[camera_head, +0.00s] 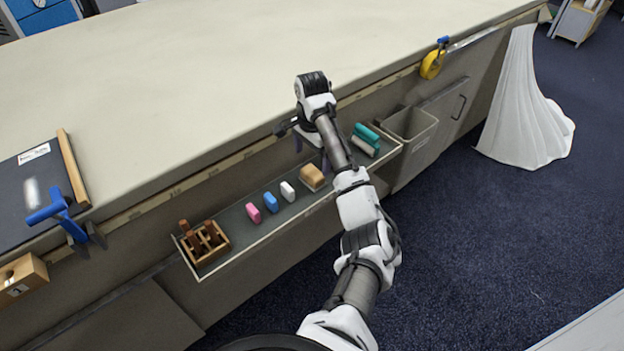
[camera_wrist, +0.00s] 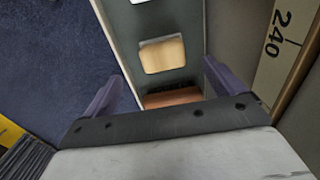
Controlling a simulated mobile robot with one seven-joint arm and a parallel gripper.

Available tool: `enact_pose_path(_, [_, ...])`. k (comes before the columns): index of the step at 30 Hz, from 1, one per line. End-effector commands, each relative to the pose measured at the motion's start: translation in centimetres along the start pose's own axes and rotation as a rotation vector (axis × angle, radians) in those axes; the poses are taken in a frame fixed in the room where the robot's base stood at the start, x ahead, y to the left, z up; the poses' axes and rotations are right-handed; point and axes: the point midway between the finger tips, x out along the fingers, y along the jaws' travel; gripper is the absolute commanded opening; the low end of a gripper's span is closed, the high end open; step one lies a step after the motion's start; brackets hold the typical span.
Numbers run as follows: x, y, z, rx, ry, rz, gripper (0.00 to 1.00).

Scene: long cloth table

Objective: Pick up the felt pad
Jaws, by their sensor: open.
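A tan block (camera_head: 313,177) lies on the narrow tray along the table's side. In the wrist view the tan block (camera_wrist: 163,57) shows a pale grey layer along one edge. It may be the felt pad, but I cannot tell for sure. A reddish-brown piece (camera_wrist: 172,97) with a dark bristly strip lies beside it, partly hidden by my gripper. My gripper (camera_wrist: 164,72) is open and empty, pointing down above the tray. In the head view my gripper (camera_head: 311,152) is partly hidden by my arm, near the tan block.
The tray (camera_head: 262,232) also holds a white block (camera_head: 287,191), a blue block (camera_head: 270,201), a pink block (camera_head: 254,213), a wooden holder (camera_head: 204,243) and teal rolls (camera_head: 367,133). The table edge (camera_head: 237,157) runs close beside my gripper. A grey bin (camera_head: 411,131) hangs right of the tray.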

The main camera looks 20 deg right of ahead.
Motion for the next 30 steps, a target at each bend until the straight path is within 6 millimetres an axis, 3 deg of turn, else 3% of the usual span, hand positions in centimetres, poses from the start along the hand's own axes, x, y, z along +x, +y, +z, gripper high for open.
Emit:
enact_pose_path(3, [1.9, 0.0, 0.0, 0.001, -0.001, 0.000, 0.94])
enact_pose_path(11, [3.8, 0.0, -0.2, 0.000, 0.000, 0.001, 0.94])
enact_pose_path(19, [7.6, -0.2, -0.5, 0.000, 0.001, 0.001, 0.94])
enact_pose_path(28, [8.2, -0.2, -0.5, -0.001, 0.002, -0.002, 0.94])
enact_pose_path(30, [8.2, -0.2, -0.5, -0.001, 0.002, -0.002, 0.86])
